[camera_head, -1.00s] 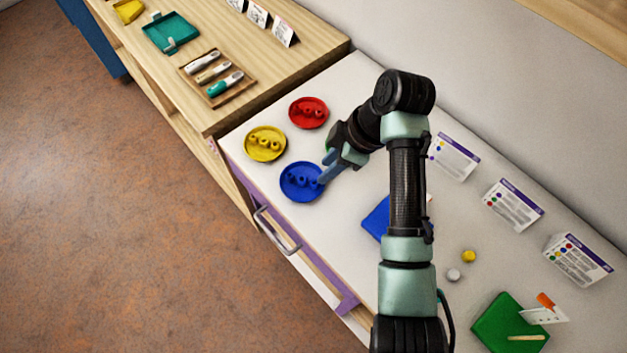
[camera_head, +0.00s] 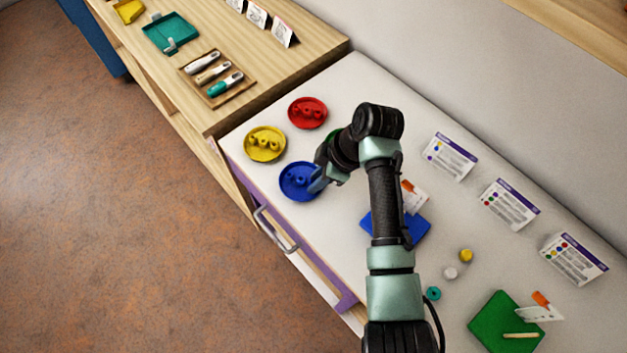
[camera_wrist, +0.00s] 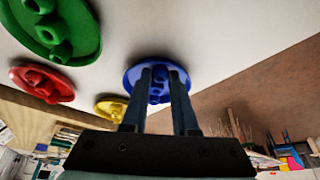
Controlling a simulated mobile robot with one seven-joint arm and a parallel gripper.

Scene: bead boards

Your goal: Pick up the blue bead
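Blue beads (camera_head: 300,181) sit in a round blue dish (camera_head: 286,190) near the front edge of the table. My gripper (camera_head: 317,183) reaches over the right side of this dish with its fingers pointing down into it. In the wrist view the two fingers (camera_wrist: 162,74) stand apart in front of the blue dish (camera_wrist: 131,83), with blue beads (camera_wrist: 158,88) showing in the gap between them. The gripper looks open. I cannot tell whether the fingers touch a bead, as they partly cover the dish.
Yellow (camera_head: 252,152) and red (camera_head: 317,123) bead dishes stand close by. A green dish (camera_wrist: 84,45) is mostly hidden behind my arm in the head view. A blue board (camera_head: 415,233) with a card, loose beads (camera_head: 466,255), a green board (camera_head: 488,330) and several standing cards (camera_head: 449,158) lie rightward.

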